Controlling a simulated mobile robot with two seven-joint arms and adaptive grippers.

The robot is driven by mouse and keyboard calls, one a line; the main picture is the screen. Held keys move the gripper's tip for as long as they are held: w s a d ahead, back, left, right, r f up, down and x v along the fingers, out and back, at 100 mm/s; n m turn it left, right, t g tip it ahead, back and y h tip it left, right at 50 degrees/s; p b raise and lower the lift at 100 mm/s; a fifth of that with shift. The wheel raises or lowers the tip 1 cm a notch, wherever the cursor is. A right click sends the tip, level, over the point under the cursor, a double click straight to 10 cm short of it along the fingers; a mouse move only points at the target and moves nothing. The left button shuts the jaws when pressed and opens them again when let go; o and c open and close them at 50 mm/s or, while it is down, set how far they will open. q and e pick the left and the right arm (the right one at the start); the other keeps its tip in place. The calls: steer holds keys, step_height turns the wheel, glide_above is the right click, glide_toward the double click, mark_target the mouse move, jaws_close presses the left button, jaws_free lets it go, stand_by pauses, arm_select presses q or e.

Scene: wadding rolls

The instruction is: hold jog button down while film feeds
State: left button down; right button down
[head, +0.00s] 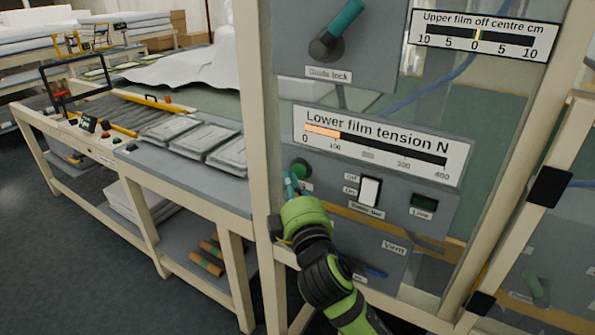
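A round green button (301,168) sits on the grey control panel at the left, below the tension gauge. Its label is mostly hidden by my gripper, so I cannot read whether it is the jog button. My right gripper (289,184) is just below and left of this button, its teal fingers pointing at the panel. I cannot tell whether the fingers touch the button, or whether they are open or shut. The lower film tension gauge (378,145) has an orange bar reaching about 100 N. The upper film off centre gauge (477,37) has its marker near 0. My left gripper is out of view.
A white rocker switch (370,191) and a dark green "Live" lamp (424,204) are right of my gripper. A guide lock lever (337,30) is above. Cream frame posts (258,110) border the panel. A roller table (170,130) with wrapped packs stands left.

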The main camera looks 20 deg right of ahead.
steer(key=s+a, duration=0.1)
steer(key=a, duration=0.1)
steer(key=s+a, duration=0.2)
stand_by(0.6)
stand_by(0.3)
